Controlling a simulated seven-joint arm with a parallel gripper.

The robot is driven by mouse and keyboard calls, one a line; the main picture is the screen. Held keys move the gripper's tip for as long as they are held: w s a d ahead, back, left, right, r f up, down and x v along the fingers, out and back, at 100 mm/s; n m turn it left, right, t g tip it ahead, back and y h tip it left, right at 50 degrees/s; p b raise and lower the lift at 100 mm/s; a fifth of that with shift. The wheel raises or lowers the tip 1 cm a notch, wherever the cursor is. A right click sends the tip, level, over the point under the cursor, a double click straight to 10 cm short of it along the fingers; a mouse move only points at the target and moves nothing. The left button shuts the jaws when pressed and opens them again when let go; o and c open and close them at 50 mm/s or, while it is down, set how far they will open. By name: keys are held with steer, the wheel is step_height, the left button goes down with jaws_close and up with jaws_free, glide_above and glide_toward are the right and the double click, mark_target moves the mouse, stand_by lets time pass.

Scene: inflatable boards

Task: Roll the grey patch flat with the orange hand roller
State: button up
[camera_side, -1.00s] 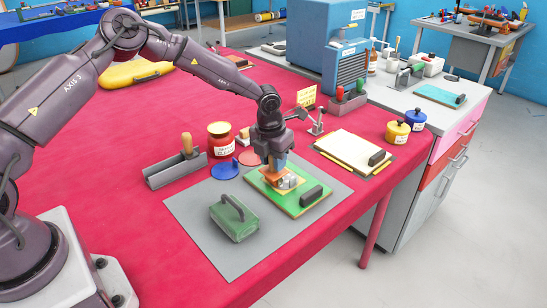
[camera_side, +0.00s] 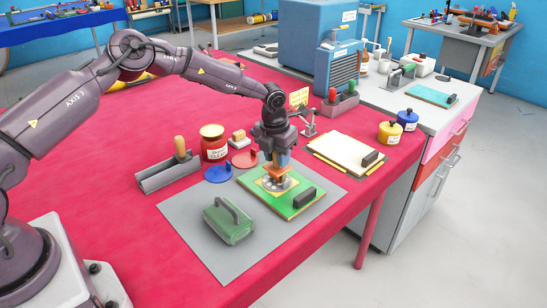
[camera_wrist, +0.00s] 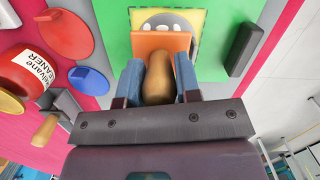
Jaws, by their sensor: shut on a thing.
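My gripper (camera_side: 280,158) is shut on the wooden handle (camera_wrist: 158,78) of the orange hand roller (camera_wrist: 160,43). In the side view the orange roller (camera_side: 279,170) is low over the green board (camera_side: 301,203), at the patch. The grey patch (camera_side: 273,184) is a round piece on a yellow square on the board. In the wrist view the patch (camera_wrist: 172,20) shows beyond the roller's orange plate, which hides its near part. I cannot tell whether the roller touches it.
A black block (camera_side: 304,196) lies on the board's right corner. A green handled block (camera_side: 229,220) stands on the grey mat (camera_side: 190,222). Blue (camera_side: 218,174) and red (camera_side: 246,159) discs, a red jar (camera_side: 213,148) and a grey tray (camera_side: 162,178) are to the left.

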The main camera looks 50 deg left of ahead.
steer(key=shift+w, duration=1.2)
steer(key=shift+s, duration=2)
steer(key=shift+w, duration=0.1)
steer(key=shift+s, duration=1.1)
stand_by(1.0)
step_height(320, 180, up, 7)
stand_by(0.9)
steer(key=shift+r, duration=0.15)
